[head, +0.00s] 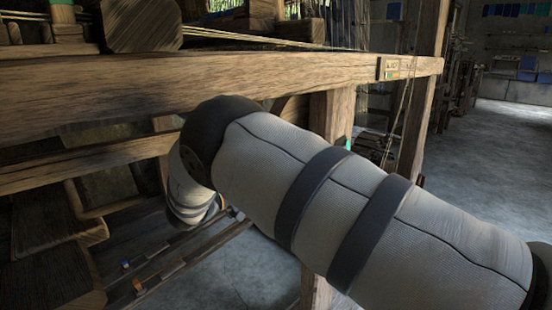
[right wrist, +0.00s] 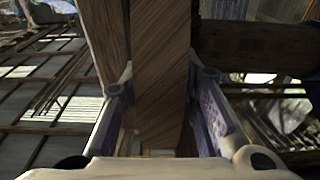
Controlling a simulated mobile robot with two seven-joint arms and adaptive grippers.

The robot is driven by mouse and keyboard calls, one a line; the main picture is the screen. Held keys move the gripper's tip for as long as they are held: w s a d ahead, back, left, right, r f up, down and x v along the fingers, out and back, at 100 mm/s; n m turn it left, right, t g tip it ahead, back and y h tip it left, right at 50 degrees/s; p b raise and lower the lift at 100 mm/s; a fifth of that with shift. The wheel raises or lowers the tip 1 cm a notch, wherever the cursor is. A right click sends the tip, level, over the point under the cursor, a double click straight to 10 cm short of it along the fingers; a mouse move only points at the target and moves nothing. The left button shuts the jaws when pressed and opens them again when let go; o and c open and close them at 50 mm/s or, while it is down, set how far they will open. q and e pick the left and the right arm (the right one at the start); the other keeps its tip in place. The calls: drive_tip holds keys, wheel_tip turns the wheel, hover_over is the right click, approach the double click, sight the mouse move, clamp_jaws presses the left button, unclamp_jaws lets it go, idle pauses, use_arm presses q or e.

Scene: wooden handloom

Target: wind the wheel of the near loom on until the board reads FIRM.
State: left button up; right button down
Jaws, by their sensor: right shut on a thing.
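The near loom's thick wooden beam (head: 230,85) crosses the head view. I cannot tell for sure that this bar belongs to the wheel; no whole wheel shows. My left gripper is out of view.
Loom posts and lower timbers (head: 50,250) crowd the left. An upright post (head: 424,95) stands at the beam's right end with cords hanging beside it. A round dark beam (right wrist: 255,42) lies right of the held bar. Open concrete floor (head: 490,160) is at the right.

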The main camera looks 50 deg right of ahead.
drive_tip(key=shift+r, duration=0.4)
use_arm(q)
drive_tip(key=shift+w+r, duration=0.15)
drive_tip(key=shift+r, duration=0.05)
use_arm(e)
drive_tip(key=shift+f, duration=0.15)
drive_tip(key=c, duration=1.2)
unclamp_jaws()
